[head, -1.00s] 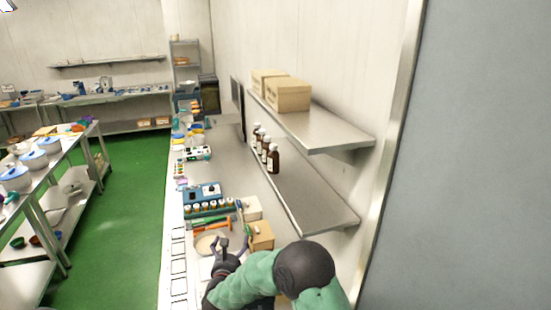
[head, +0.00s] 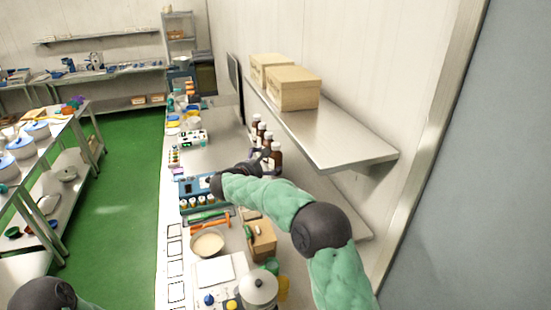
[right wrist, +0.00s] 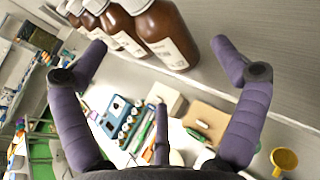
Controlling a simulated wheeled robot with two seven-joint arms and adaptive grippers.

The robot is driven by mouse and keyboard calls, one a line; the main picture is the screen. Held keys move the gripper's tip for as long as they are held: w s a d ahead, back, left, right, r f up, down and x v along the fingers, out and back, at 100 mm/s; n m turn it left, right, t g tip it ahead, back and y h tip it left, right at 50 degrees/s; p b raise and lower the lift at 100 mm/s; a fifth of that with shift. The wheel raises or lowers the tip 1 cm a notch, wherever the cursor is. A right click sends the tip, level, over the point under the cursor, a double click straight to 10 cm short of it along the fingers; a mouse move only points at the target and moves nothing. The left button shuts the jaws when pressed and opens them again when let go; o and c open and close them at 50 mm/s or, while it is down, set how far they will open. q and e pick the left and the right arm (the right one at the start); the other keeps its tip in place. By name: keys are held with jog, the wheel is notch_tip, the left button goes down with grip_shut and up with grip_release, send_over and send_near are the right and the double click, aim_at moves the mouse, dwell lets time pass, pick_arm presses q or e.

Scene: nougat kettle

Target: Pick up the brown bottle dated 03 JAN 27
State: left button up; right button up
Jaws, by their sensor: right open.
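Several brown bottles with white caps and white labels stand in a row on the lower wall shelf (head: 335,208). The nearest brown bottle (head: 276,157) stands at the row's near end. In the right wrist view it is the largest bottle (right wrist: 168,32), with another brown bottle (right wrist: 122,30) beside it. The dates on the labels are too small to read, so I cannot tell which is 03 JAN 27. My right gripper (head: 262,160) is open and empty beside the near bottles. Its spread fingers (right wrist: 160,62) face the row. My left gripper is out of view.
An upper shelf (head: 345,140) with cardboard boxes (head: 294,90) hangs above the bottles. Below on the counter are a blue vial rack (head: 195,190), a bowl (head: 208,244), a small box (head: 263,242) and a pot (head: 258,290). The near lower shelf is bare.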

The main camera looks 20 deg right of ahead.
aim_at(270, 162)
jog(key=shift+w+d+f, duration=0.2)
jog(key=shift+w+d, duration=0.05)
jog(key=shift+w, duration=0.1)
jog(key=shift+w+d+f+p, duration=0.1)
jog(key=shift+w+d+p, duration=0.2)
jog(key=shift+d+p, duration=0.15)
jog(key=p+x, duration=0.1)
jog(key=x, duration=0.2)
jog(key=shift+f+p, duration=0.15)
jog(key=shift+p, duration=0.15)
jog(key=shift+w+d+f, duration=0.2)
jog(key=shift+w+d, duration=0.1)
jog(key=shift+w, duration=0.05)
jog(key=shift+s+a, duration=0.1)
jog(key=shift+c, duration=1.1)
jog(key=c, duration=1.2)
